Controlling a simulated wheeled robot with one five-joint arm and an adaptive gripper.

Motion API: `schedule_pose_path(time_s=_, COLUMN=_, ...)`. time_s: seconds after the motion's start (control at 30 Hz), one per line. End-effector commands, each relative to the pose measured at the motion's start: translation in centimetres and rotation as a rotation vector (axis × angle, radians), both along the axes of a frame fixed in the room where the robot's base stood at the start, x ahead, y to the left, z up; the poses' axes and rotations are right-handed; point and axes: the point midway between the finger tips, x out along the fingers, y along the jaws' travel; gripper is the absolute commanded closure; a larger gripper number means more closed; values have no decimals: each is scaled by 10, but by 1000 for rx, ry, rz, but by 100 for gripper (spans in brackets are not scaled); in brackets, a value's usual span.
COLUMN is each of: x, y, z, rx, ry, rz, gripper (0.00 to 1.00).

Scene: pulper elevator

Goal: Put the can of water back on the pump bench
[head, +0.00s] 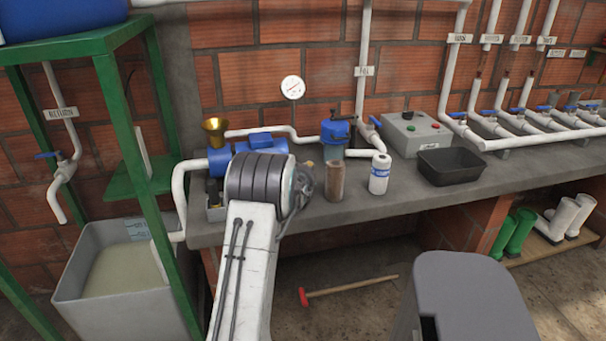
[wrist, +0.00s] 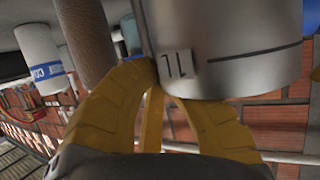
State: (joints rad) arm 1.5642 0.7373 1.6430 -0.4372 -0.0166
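A grey metal can (wrist: 225,40) marked "1L" fills the upper right of the wrist view, which is upside down. I take it for the can of water; its inside is hidden. My yellow gripper (wrist: 162,88) has its fingertips close together at the can's edge, seemingly shut on it. The exact contact is partly hidden. In the head view my arm hides most of the gripper and can. The grey pump bench (head: 405,193) runs along the brick wall. I cannot tell whether the can touches it.
Right of my arm, a brown cylinder (head: 335,181) and a white bottle (head: 379,174) stand near the bench's front edge. A black tray (head: 450,166) and control box (head: 408,134) are further right. A blue pump (head: 260,143) and brass funnel (head: 214,130) are behind my arm.

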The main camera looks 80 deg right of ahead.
Motion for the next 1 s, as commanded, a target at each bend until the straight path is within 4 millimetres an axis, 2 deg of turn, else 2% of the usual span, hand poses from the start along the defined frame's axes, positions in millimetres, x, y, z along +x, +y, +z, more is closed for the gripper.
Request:
schedule_pose_path(time_s=0.2, x=0, y=0, z=-3, rx=-2, ry=0, rz=0, gripper=100)
schedule_pose_path(time_s=0.23, x=0, y=0, z=-3, rx=0, ry=0, rz=0, gripper=93)
schedule_pose_path(time_s=0.5, x=0, y=0, z=-2, rx=1, ry=0, rz=0, gripper=70)
schedule_pose_path(time_s=0.87, x=0, y=0, z=1, rx=1, ry=0, rz=0, gripper=70)
schedule_pose_path(time_s=1.0, x=0, y=11, z=4, rx=0, ry=0, rz=0, gripper=70)
